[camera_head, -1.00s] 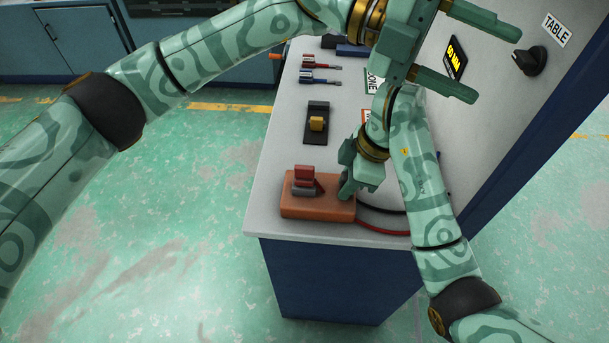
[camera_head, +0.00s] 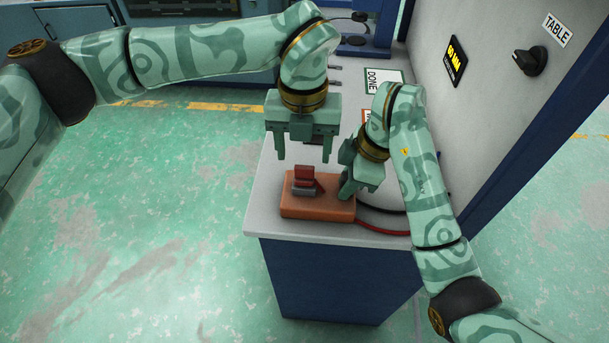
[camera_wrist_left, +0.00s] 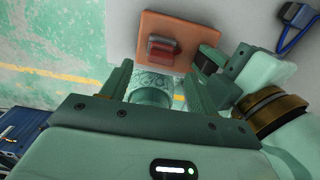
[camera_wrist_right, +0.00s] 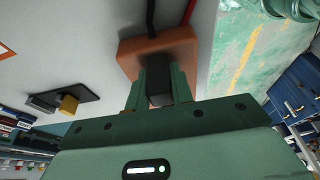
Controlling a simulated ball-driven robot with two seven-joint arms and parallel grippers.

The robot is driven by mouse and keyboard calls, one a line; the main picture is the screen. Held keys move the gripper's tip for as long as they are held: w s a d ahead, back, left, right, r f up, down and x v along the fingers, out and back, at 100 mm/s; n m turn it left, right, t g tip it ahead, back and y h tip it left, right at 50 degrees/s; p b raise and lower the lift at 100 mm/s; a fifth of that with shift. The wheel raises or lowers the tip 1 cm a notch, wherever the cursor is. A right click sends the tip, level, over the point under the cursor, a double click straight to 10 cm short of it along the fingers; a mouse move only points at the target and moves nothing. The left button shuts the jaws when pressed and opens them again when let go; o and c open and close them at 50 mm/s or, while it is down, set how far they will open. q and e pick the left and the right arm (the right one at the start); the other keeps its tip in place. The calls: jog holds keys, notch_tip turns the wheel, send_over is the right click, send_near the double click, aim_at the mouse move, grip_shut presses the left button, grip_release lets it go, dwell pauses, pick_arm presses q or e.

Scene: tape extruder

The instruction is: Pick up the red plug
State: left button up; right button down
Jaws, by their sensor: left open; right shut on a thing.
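The red plug (camera_head: 305,173) sits on a grey piece on the orange block (camera_head: 318,208) at the table's near end. It also shows in the left wrist view (camera_wrist_left: 162,46), beyond my fingers. My left gripper (camera_head: 303,156) is open and empty, fingers pointing down, just behind and above the red plug, not touching it. My right gripper (camera_head: 350,190) is low at the right end of the orange block. In the right wrist view it is shut on a dark block-like part (camera_wrist_right: 159,85) at the orange block; what this part is cannot be told.
A black plate with a yellow block (camera_wrist_right: 68,103) lies on the table, mostly hidden behind my left gripper in the head view. Red and black cables (camera_head: 385,228) run right from the orange block. A DONE sign (camera_head: 384,80) lies farther back. A panel wall rises at right.

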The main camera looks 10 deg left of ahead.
aim_at(304, 167)
pick_arm(q)
notch_tip(304, 167, down, 6)
jog(key=shift+w+r, duration=0.1)
jog(key=c, duration=1.1)
